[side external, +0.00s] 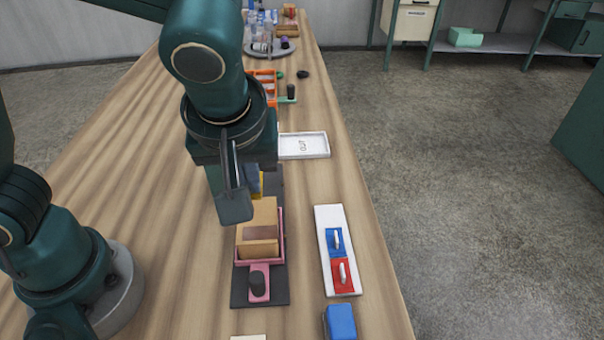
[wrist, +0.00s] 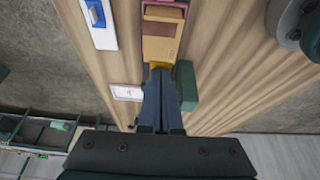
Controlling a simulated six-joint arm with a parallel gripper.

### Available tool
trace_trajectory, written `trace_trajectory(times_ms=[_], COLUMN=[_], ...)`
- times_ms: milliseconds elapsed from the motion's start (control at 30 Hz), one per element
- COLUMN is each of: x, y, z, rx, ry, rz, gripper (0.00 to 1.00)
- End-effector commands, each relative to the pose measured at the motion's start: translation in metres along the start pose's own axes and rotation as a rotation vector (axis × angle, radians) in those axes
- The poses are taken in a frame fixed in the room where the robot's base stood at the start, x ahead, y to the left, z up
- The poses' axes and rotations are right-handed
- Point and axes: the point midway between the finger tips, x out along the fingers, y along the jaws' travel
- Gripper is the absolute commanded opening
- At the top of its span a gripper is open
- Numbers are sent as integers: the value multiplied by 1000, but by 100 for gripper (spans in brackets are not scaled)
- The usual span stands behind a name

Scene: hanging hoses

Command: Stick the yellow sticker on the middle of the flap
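A tan cardboard box (side external: 258,248) sits in a pink tray (side external: 282,258) on a dark mat (side external: 240,290). Its flaps lie on top with a darker brown strip between them. The flap nearest my gripper (wrist: 160,76) is visible in the wrist view (wrist: 160,48). In the side view my gripper (side external: 242,205) hangs over the far end of the box. A yellow piece, seemingly the sticker (wrist: 158,66), is at my fingertips, and the fingers look closed on it. The yellow also shows beside the fingers in the side view (side external: 256,182). The fingers hide much of it.
A white tray marked OUT (side external: 303,145) lies beyond the box. A white board with blue and red handled blocks (side external: 336,217) lies to its right, with a blue block (side external: 340,322) nearer. An orange rack (side external: 266,82) stands farther back.

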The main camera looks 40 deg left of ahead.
Motion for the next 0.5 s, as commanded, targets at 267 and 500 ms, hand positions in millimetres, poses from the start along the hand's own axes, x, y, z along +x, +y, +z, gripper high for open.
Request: trace_trajectory(times_ms=[267, 500], x=[24, 43], y=[-1, 0], z=[10, 18], rx=[4, 3], ry=[0, 0], rz=[-7, -4], gripper=[0, 0])
